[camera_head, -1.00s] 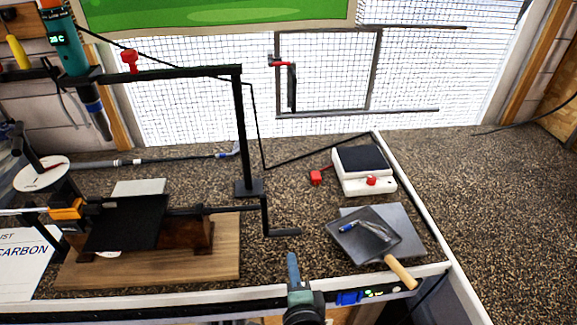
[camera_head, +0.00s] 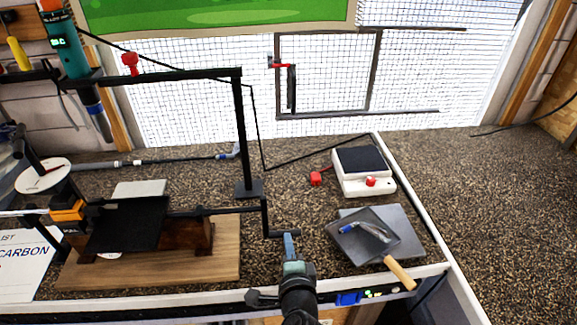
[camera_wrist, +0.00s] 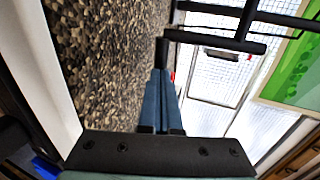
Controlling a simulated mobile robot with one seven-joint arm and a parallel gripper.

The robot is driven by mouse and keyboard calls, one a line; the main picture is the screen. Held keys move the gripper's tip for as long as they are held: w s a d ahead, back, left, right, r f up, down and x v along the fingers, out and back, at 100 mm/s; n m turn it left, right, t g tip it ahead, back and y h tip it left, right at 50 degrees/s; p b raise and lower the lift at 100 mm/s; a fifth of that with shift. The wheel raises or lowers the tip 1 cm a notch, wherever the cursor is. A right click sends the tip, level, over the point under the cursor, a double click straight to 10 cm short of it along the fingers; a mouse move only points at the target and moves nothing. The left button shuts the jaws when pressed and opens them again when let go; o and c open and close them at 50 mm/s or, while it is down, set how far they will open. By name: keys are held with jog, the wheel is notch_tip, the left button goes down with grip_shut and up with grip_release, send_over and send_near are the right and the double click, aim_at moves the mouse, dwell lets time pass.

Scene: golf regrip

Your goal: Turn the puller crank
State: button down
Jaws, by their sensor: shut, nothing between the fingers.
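The puller crank (camera_head: 264,216) is a thin black rod at the right end of the puller on the wooden base. Its arm hangs down and its handle (camera_head: 276,234) points right. My gripper (camera_head: 289,238) is shut and empty, its blue fingertips at the free end of the handle. In the wrist view, the shut fingers (camera_wrist: 161,75) point at the dark end of the handle (camera_wrist: 162,53), overlapping it or just short of it. I cannot tell whether they touch. The crank arm (camera_wrist: 215,41) runs off to the right there.
The wooden base (camera_head: 215,262) is left of my gripper. A grey plate (camera_head: 420,243) with a dustpan (camera_head: 355,240) is to the right, and a white scale (camera_head: 365,185) stands behind. A black post (camera_head: 241,140) rises behind the crank. The bench's front edge is close below.

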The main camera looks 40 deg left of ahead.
jog(key=shift+f, duration=0.15)
jog(key=shift+w+a+f+b, duration=0.2)
jog(key=shift+f+b, duration=0.1)
jog(key=shift+b, duration=0.85)
jog(key=shift+w+a+f+t+y+b, duration=0.15)
jog(key=shift+w+a+t+y+b, duration=0.2)
jog(key=shift+b, duration=0.9)
jog(key=shift+s+y+b, duration=0.1)
jog(key=shift+y+b, duration=0.15)
jog(key=shift+b, duration=0.8)
jog(key=shift+r, duration=0.6)
jog(key=shift+a, duration=0.1)
